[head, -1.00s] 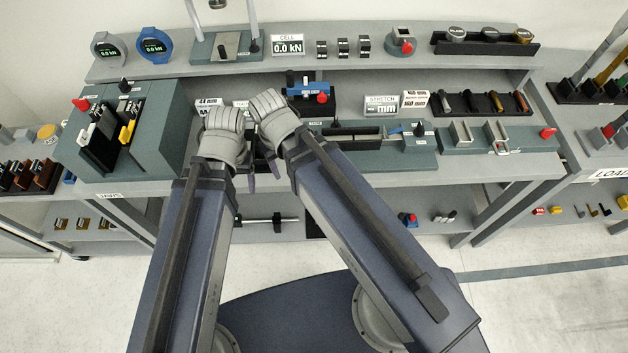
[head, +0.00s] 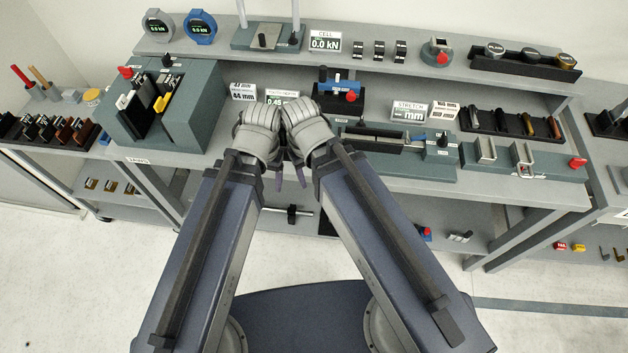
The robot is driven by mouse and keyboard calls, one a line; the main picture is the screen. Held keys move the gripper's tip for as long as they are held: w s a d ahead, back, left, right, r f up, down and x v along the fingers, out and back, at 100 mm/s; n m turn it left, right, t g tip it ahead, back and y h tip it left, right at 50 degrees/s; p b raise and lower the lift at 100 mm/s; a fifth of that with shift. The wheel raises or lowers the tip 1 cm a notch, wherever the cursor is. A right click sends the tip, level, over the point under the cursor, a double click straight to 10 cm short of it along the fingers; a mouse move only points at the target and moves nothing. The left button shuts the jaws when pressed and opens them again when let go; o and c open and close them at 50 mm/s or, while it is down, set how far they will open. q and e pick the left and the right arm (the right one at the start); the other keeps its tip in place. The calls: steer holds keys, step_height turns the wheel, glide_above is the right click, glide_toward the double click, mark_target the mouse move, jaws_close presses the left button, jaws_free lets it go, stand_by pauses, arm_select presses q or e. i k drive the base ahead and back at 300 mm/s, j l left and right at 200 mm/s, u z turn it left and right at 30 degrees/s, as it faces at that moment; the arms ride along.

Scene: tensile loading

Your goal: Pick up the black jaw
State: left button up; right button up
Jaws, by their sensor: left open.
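A dark green jaw block (head: 195,115) stands at the left end of the bench, above a JAWS label (head: 137,160). Its slots hold dark pieces with a white handle (head: 122,102) and a yellow handle (head: 163,103). A black piece (head: 144,88) shows between these handles; I cannot tell for sure that it is the black jaw. My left gripper (head: 276,169) is open, right of the block and apart from it. My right gripper (head: 301,176) is close beside it. The hands hide most of both grippers, and I see nothing held.
A raised shelf (head: 215,47) with gauges and a CELL display (head: 325,41) runs behind. A green fixture (head: 400,160) and a tray of small tools (head: 510,122) stand to the right. A rack of coloured pieces (head: 50,132) is on the left table.

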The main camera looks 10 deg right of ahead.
mark_target(281, 132)
steer(key=i, duration=0.15)
steer(key=j+z, duration=0.2)
steer(key=j, duration=0.45)
steer(key=j+z, duration=0.2)
steer(key=j, duration=0.4)
steer(key=k+j+z, duration=0.15)
steer(key=j, duration=0.5)
